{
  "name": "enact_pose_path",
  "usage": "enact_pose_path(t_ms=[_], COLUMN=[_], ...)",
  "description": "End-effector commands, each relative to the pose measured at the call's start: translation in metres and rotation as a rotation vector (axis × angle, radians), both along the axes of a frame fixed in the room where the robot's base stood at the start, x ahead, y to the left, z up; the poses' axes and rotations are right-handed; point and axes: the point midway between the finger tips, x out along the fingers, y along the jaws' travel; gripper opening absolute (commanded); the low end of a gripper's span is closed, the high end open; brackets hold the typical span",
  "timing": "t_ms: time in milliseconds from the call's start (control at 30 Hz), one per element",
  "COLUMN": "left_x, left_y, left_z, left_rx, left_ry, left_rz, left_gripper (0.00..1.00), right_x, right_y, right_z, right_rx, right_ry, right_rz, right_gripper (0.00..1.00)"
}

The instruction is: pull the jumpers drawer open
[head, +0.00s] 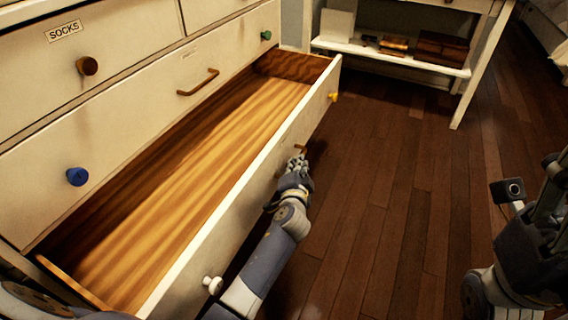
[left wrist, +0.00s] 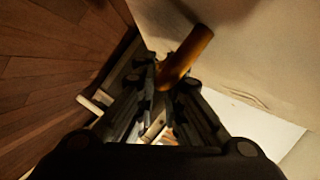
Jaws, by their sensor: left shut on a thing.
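A bottom drawer (head: 245,195) of the white dresser stands pulled well out, and its wooden inside is empty. Its label is not visible, so I cannot read whether it says jumpers. My left gripper (head: 298,162) is at the outer face of this drawer, at its brown bar handle (head: 302,149). In the left wrist view the handle (left wrist: 188,56) runs between the fingers, and my left gripper (left wrist: 168,88) is shut on it.
The closed drawer above has a brown handle (head: 198,82), a blue knob (head: 77,176) and a green knob (head: 266,35). A socks label (head: 64,31) marks a closed drawer higher up. A white shelf table (head: 390,52) stands behind. The wooden floor (head: 400,180) beside the drawer is clear.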

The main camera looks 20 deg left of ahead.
Motion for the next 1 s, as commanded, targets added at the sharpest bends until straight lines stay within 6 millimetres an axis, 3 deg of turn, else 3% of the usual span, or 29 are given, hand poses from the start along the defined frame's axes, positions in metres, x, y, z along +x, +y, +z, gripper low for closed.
enact_pose_path(t_ms=[433,467,500,833,1000], left_x=[-0.001,-0.001,-0.001,-0.002,-0.016], left_y=[-0.008,-0.008,-0.008,-0.006,-0.010], left_z=[-0.002,-0.002,-0.002,-0.001,0.002], left_rx=[-0.003,-0.003,-0.003,-0.001,-0.003], left_ry=[0.003,0.003,0.003,0.002,0.002], left_rz=[-0.004,-0.004,-0.004,-0.001,-0.001], left_gripper=[0.00,0.14,0.18,0.18,0.18], right_x=[0.000,0.001,0.001,0.003,0.003], right_y=[0.000,0.000,0.000,0.000,0.000], right_z=[0.002,0.002,0.001,-0.002,-0.001], right_rx=[0.003,0.003,0.003,0.001,0.001], right_ry=[-0.007,-0.007,-0.006,0.004,0.001], right_rz=[0.002,0.002,0.002,-0.001,-0.001], right_gripper=[0.54,0.54,0.54,0.54,0.54])
